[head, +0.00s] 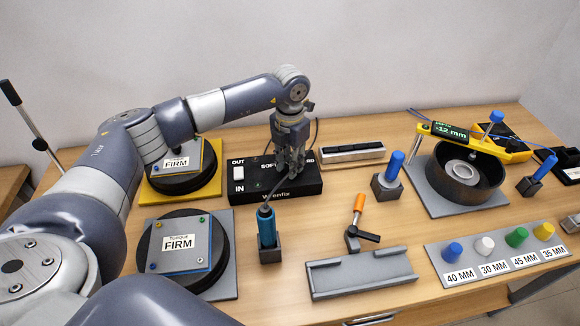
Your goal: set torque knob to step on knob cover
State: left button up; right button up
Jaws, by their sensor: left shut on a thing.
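My left gripper (291,168) points down at the middle of a black control box (309,186) marked Wrenfix. Its fingers are shut on the torque knob, which they hide, along with most of the scale lettering behind it. A white switch (238,173) between OUT and IN sits at the box's left. The near round black unit has a grey cover (172,262) reading TORQUE FIRM. A second cover (179,164), on the far unit with a yellow base, also reads FIRM and is partly behind my arm. My right gripper is out of view.
A teal driver (266,228) stands upright in a holder just in front of the box. A grey channel fixture (361,275) with an orange-handled lever is front centre. A black bowl (466,180) and a strip of coloured knobs (500,262) are at right.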

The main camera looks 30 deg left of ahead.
pick_arm(q)
jog(key=m+b, duration=0.3)
jog(key=m, duration=0.1)
jog(key=shift+f, duration=0.1)
jog(key=shift+m+b, duration=0.85)
jog(key=shift+m, duration=1.05)
jog(key=shift+a, duration=0.1)
jog(key=o, duration=1.1)
jog(key=shift+r, duration=0.2)
notch_tip(320, 180, up, 12)
